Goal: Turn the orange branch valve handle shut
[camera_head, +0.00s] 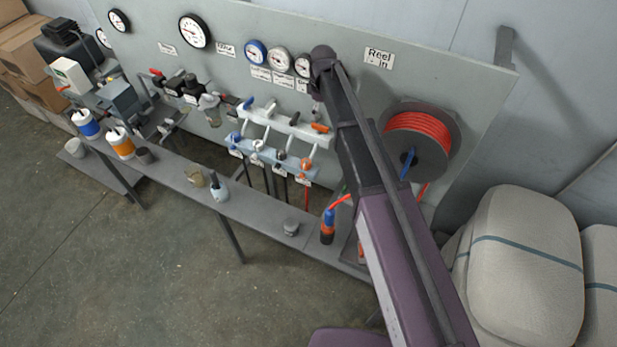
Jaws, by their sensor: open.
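The orange branch valve handle (320,128) is at the right end of the upper row on the white and grey manifold (285,122), just left of my arm. Blue, white and dark handles sit further left in that row. The orange handle looks roughly in line with the manifold; its exact angle is too small to tell. My gripper (317,100) hangs below the rounded dark wrist, small and partly hidden by my arm. It is open and appears above the orange handle in the picture; I cannot tell the gap in depth.
An orange fitting (306,163) with a red hose sits below the handle. Gauges (279,60) line the grey panel behind. A red hose reel (418,138) is to the right. A narrow bench (260,217) with cups and bottles runs in front. Beige sacks (525,255) stand right.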

